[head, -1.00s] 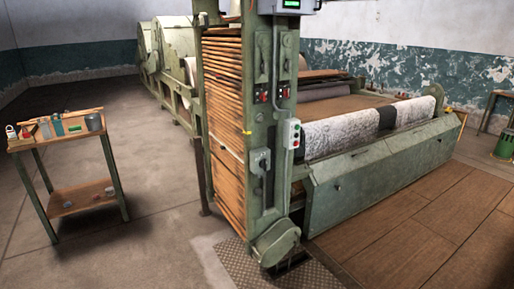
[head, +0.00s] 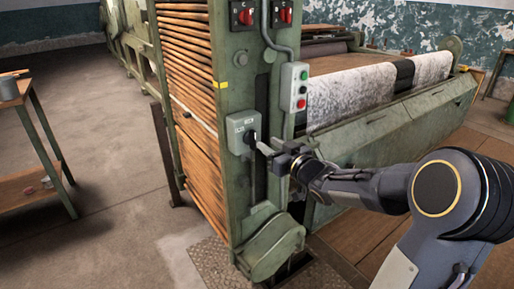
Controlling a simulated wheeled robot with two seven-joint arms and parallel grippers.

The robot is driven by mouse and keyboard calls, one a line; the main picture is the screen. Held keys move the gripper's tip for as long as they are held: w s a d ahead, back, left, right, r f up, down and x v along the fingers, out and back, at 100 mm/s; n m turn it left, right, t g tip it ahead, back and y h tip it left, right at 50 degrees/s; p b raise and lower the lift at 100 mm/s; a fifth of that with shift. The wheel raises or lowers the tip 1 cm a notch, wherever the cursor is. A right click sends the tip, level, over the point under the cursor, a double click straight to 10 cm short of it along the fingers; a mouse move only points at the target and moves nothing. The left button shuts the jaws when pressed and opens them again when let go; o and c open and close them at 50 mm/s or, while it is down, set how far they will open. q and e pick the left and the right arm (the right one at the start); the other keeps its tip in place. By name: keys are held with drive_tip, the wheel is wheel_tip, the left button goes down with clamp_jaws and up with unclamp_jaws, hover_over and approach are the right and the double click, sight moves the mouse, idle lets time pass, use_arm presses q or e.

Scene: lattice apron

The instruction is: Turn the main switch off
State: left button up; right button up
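The main switch appears to be the grey box (head: 243,131) on the front of the green machine post, with a dark rotary handle at its right side. My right gripper (head: 268,150) reaches in from the right, its fingertips beside or at the handle. Part of the handle is hidden by the fingers, and I cannot tell whether they touch it. The finger gap is too small to make out. My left gripper is not in view.
A push-button box (head: 294,88) with green and red buttons sits above the gripper. Two red rotary switches (head: 243,14) (head: 283,14) are higher up. A rounded green cover (head: 272,246) juts out below. A small table (head: 22,150) stands at the left, with clear floor between.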

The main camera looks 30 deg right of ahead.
sight(255, 134)
drive_tip(key=w, duration=0.7)
drive_tip(key=shift+w+a+r+b, duration=0.1)
drive_tip(key=shift+a+r+b, duration=0.05)
drive_tip(key=shift+a+b, duration=0.2)
drive_tip(key=shift+c, duration=0.4)
clamp_jaws()
